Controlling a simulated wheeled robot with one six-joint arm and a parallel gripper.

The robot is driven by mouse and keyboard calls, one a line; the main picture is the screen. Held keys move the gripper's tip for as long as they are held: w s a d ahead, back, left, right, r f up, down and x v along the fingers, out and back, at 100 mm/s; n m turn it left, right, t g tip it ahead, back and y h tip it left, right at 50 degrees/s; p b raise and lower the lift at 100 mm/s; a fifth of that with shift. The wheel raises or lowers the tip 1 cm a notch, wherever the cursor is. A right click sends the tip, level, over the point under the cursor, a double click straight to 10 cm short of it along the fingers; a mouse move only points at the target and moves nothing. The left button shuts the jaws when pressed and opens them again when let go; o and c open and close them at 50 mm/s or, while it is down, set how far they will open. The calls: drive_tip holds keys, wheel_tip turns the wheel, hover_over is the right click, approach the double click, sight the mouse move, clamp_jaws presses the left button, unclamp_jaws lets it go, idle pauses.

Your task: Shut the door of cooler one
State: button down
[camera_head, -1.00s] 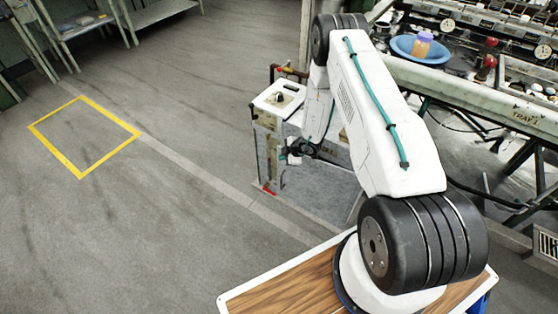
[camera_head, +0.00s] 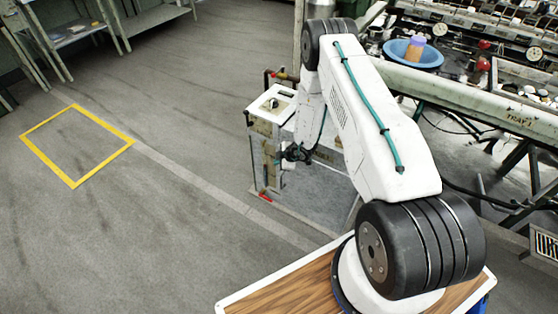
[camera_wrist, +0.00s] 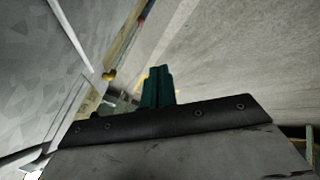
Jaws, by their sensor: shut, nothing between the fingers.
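A box-shaped unit with a white top (camera_head: 270,104), which I take to be cooler one, stands on the floor beyond my arm. A grey speckled panel (camera_head: 318,198) shows low beside it, partly behind my arm; I cannot tell for sure that it is the door or how far it stands open. My gripper (camera_head: 290,153) is low at the unit's right front side. In the wrist view, its dark green fingers (camera_wrist: 157,86) are together with nothing between them. A grey speckled surface (camera_wrist: 50,65) fills the left there, beside the fingers; contact cannot be told.
A bench marked TRAY 1 (camera_head: 480,105) runs along the right, with a blue bowl (camera_head: 428,59) holding a jar (camera_head: 415,48). A yellow floor square (camera_head: 68,181) lies on open floor at left. Metal shelves (camera_head: 150,16) stand at the back left.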

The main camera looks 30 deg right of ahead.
drive_tip(key=s+a+r+m+g+y, duration=0.2)
drive_tip(key=s+a+r+m, duration=0.4)
drive_tip(key=r+m, duration=0.6)
drive_tip(key=s+a+r+m+g+y, duration=0.25)
drive_tip(key=s+a+r+m, duration=0.35)
drive_tip(key=r+m, duration=0.55)
drive_tip(key=s+a+r+m+g+y, duration=0.25)
drive_tip(key=s+a+r+m, duration=0.35)
drive_tip(key=r+m, duration=0.6)
drive_tip(key=s+d+r+n+h, duration=0.3)
drive_tip(key=s+r+n+h, duration=0.2)
drive_tip(key=s+r+n, duration=0.6)
drive_tip(key=s+d+r+n+t+h, duration=0.1)
drive_tip(key=s+d+r+n+h, duration=0.3)
drive_tip(key=s+r+n, duration=0.7)
drive_tip(key=shift+s+r+t+h, duration=0.3)
drive_tip(key=shift+s+r+h, duration=0.15)
drive_tip(key=shift+s, duration=0.75)
drive_tip(key=shift+d, duration=0.1)
